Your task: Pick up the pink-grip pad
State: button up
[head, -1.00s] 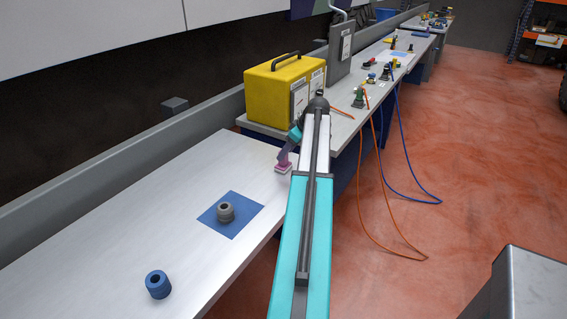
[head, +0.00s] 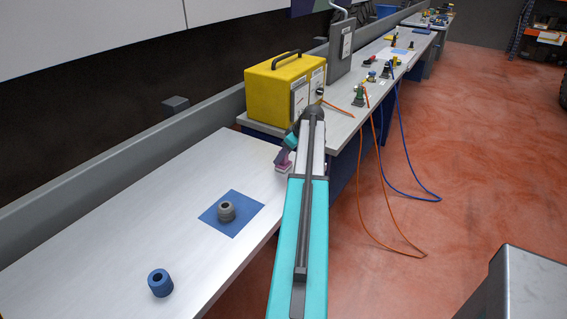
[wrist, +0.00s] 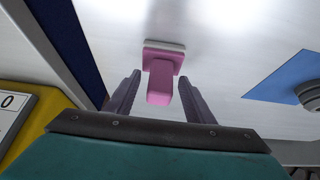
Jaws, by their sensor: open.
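The pink-grip pad (wrist: 162,65) stands on the white bench top in the wrist view, with a pink grip above a pink block and a pale base. In the head view the pad (head: 283,168) is small and partly hidden by my arm and gripper. My gripper (wrist: 158,90) is open, with one grey finger on each side of the pink grip. A gap shows between the grip and each finger, and nothing is held. In the head view my gripper (head: 285,153) is just above the pad, near the bench's right edge.
A blue mat (head: 220,224) with a grey ring-shaped part (head: 227,211) lies to the left. A blue cylinder (head: 160,283) stands nearer. A yellow case (head: 275,95) stands behind the pad on another bench. Orange and blue hoses hang off that bench.

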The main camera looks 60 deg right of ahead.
grip_shut()
jog(key=shift+r, duration=0.1)
jog(key=shift+r+b, duration=0.85)
jog(key=shift+r, duration=0.8)
jog(key=s+a+b, duration=0.1)
jog(key=s+a, duration=0.2)
jog(key=s, duration=0.4)
jog(key=s+a+r+b, duration=0.1)
jog(key=s+a+b, duration=0.1)
jog(key=s, duration=0.6)
jog(key=shift+a+r+b, duration=0.25)
jog(key=shift+a+b, duration=0.05)
jog(key=shift+a, duration=0.1)
